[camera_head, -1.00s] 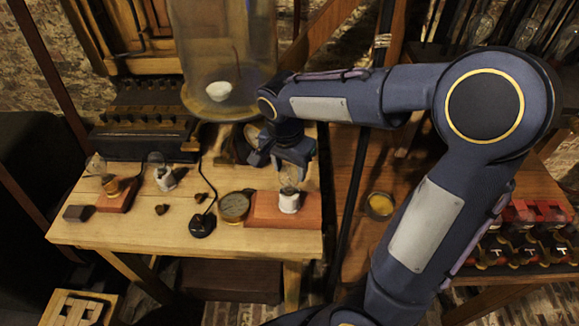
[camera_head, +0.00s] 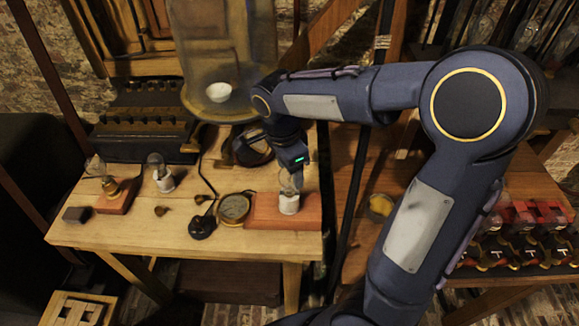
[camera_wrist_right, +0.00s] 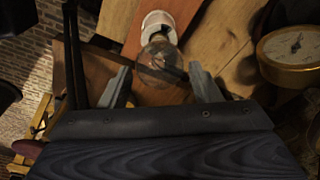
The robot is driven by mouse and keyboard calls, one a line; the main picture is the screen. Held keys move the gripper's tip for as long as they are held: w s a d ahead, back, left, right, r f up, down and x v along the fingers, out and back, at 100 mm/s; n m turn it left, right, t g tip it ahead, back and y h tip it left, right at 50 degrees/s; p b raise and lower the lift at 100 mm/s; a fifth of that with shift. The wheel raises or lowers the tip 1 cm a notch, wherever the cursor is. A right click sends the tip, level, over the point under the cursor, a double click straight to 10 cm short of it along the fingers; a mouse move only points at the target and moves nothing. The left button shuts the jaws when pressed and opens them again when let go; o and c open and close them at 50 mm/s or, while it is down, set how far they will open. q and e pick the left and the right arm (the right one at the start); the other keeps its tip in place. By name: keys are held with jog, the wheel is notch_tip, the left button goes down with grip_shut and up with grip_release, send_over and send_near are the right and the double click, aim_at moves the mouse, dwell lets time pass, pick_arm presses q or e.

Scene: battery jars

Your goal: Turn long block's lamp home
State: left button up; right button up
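The long block (camera_head: 262,208) is a reddish wooden bar lying at the table's front right. Its lamp (camera_head: 289,204), a clear glass bulb in a white base, stands upright toward the block's right end. My right gripper (camera_head: 296,180) is over this lamp and points down at it. In the right wrist view, the two fingers (camera_wrist_right: 160,88) are spread, one on each side of the glass bulb (camera_wrist_right: 159,58), with visible gaps. The white base (camera_wrist_right: 158,24) shows beyond the bulb. How the base meets the block is unclear. My left gripper is not in view.
A brass dial gauge (camera_head: 233,207) stands close left of the long block. Further left are a black puck with a cord (camera_head: 202,227), another white-based lamp (camera_head: 164,181) and a shorter block (camera_head: 121,199). A large glass jar (camera_head: 222,50) stands behind my gripper.

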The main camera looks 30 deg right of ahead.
jog(key=shift+o, duration=1.3)
